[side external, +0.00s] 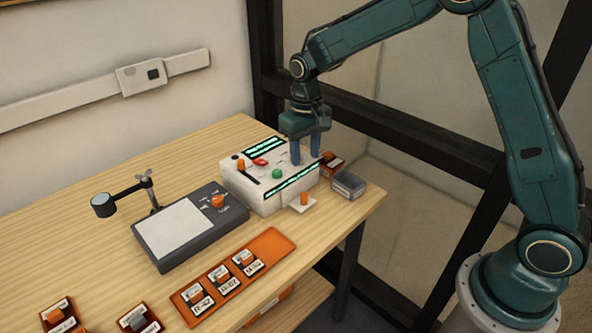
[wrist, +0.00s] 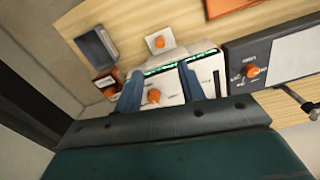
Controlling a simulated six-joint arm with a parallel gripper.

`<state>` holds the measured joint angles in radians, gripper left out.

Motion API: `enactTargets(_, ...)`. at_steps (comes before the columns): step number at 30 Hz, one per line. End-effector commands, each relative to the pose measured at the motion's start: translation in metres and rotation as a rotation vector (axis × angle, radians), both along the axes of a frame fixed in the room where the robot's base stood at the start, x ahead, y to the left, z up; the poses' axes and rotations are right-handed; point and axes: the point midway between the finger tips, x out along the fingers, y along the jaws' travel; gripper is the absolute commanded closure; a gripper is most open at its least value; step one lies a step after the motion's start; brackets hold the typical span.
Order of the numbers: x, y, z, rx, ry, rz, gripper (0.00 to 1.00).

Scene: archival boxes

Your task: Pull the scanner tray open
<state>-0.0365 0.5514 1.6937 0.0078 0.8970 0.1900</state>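The scanner is a white box (side external: 262,203) with green-lit strips, a red button, a green button and an orange knob on top. It also shows in the wrist view (wrist: 205,67). A small white plate with an orange knob (side external: 303,205) is low at its front, and also shows in the wrist view (wrist: 153,37); I cannot tell if it joins the scanner. My gripper (side external: 305,159) points down over the scanner's back right part. Its two blue fingers are apart in the wrist view (wrist: 161,72), with an orange knob (wrist: 153,96) seen between them, not gripped.
A dark grey open box (side external: 348,185) and a small orange box (side external: 331,161) stand right of the scanner. A grey device with a white panel (side external: 178,232) and lamp is left. An orange tray (side external: 265,243) with labelled boxes lies in front. The table's right edge is close.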

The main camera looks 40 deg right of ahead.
Motion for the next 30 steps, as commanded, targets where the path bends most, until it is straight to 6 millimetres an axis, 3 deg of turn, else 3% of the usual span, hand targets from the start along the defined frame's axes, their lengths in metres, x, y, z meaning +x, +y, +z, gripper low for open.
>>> enactTargets(8, -0.001, 0.0, -0.029, 0.0, 0.004, 0.0, 0.6)
enactTargets(24, -0.001, -0.001, -0.108, 0.0, 0.003, 0.001, 0.6)
enactTargets(30, -0.001, -0.001, -0.126, 0.0, 0.001, 0.001, 0.6)
